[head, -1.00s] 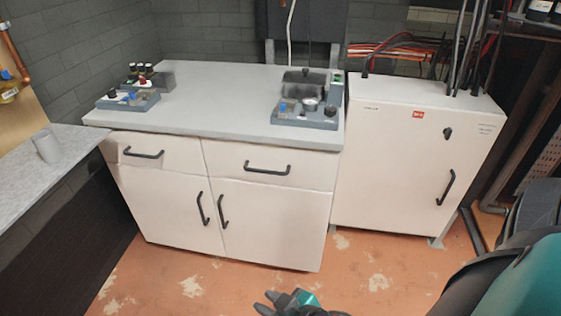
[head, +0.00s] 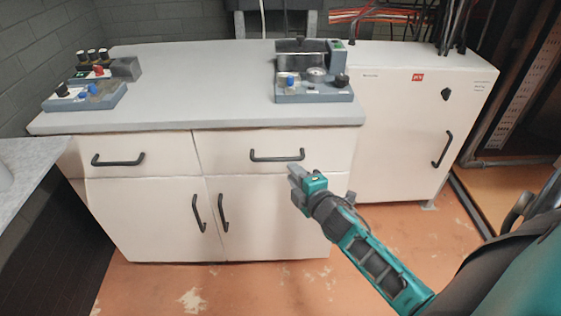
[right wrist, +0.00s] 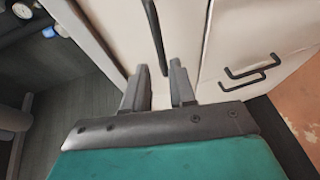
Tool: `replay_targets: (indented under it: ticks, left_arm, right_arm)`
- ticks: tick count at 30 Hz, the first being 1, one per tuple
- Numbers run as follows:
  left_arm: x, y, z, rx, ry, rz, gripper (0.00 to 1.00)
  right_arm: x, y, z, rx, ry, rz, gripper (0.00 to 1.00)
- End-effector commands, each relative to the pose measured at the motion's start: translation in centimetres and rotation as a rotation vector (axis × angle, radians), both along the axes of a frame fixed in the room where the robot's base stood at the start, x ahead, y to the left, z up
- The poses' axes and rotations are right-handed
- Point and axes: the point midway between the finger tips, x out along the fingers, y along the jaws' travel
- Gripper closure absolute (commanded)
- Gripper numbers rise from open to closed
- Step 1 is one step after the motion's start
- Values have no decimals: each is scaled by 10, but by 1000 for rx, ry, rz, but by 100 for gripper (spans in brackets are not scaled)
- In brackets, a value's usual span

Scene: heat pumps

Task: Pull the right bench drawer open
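The bench's right drawer (head: 225,150) is a cream front under the grey worktop, and it looks shut. Its black bar handle (head: 277,156) also shows in the right wrist view (right wrist: 155,38), beyond the fingertips and roughly in line with the gap between them. My right gripper (head: 295,178) is just below and right of the handle in the head view, seemingly apart from it. In the right wrist view its two fingers (right wrist: 160,82) stand apart with nothing between them. My left gripper is not in view.
The left drawer handle (head: 118,160) and two door handles (head: 210,212) are on the same bench. A gauge device (head: 314,88) stands on the worktop (head: 200,112) above the right drawer. A cream cabinet (head: 400,130) adjoins at right. Floor in front is clear.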

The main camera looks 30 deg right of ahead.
Motion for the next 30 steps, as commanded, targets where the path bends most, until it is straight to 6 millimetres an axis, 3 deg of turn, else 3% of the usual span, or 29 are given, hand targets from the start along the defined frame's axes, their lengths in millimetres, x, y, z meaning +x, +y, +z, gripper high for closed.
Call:
replay_targets:
  ticks: [6,13,27,30]
  left_arm:
    - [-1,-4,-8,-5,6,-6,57]
    - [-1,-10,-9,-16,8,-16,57]
    - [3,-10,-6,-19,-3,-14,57]
    - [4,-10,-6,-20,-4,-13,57]
  right_arm:
    - [42,-7,-9,2,-1,0,75]
    - [73,-11,-15,3,0,-1,75]
    - [85,-13,-16,4,0,-1,75]
    - [85,-13,-16,4,0,-1,82]
